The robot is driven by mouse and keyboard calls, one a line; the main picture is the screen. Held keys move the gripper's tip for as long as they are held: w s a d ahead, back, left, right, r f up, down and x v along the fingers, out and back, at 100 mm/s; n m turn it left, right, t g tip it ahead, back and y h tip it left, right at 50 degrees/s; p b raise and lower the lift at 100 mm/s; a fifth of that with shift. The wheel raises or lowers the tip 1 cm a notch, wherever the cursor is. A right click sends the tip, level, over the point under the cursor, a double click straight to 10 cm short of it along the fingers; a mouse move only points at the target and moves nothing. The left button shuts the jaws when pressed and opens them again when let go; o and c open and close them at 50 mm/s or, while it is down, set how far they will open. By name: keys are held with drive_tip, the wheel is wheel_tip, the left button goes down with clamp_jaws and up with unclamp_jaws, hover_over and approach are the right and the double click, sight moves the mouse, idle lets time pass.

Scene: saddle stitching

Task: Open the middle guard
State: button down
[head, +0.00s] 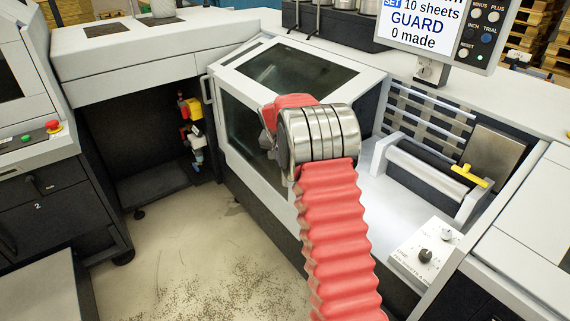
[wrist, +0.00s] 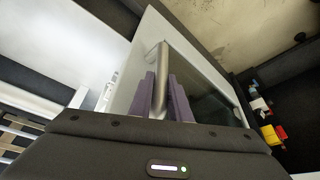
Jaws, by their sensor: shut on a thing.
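The middle guard (head: 232,125) is a pale frame with dark see-through windows on the front and sloped top. It appears closed, though my wrist covers part of its front. In the wrist view its dark window (wrist: 205,85) and white frame (wrist: 146,32) lie just beyond my fingers. A grey metal bar handle (wrist: 163,52) stands out from it. My gripper (wrist: 160,82) has its two purple fingers on either side of this bar, shut on it. In the head view my red arm and steel wrist hide the fingers and the gripped handle.
A dark open bay with red and yellow fittings (head: 191,110) lies left of the guard. To the right is an open bay with a yellow lever (head: 468,176) and a knob box (head: 425,252). A screen (head: 419,24) stands above.

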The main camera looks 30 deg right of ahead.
drive_tip(key=shift+s+d+f, duration=0.1)
drive_tip(key=shift+d+f, duration=0.05)
drive_tip(key=shift+d, duration=0.25)
drive_tip(key=c, duration=1.9)
unclamp_jaws()
drive_tip(key=shift+o, duration=1.3)
drive_tip(key=shift+a, duration=0.2)
drive_tip(key=shift+a, duration=0.1)
drive_tip(key=v, duration=1.3)
drive_tip(key=shift+r, duration=0.35)
drive_tip(key=shift+s+a+n, duration=0.1)
drive_tip(key=shift+n, duration=0.2)
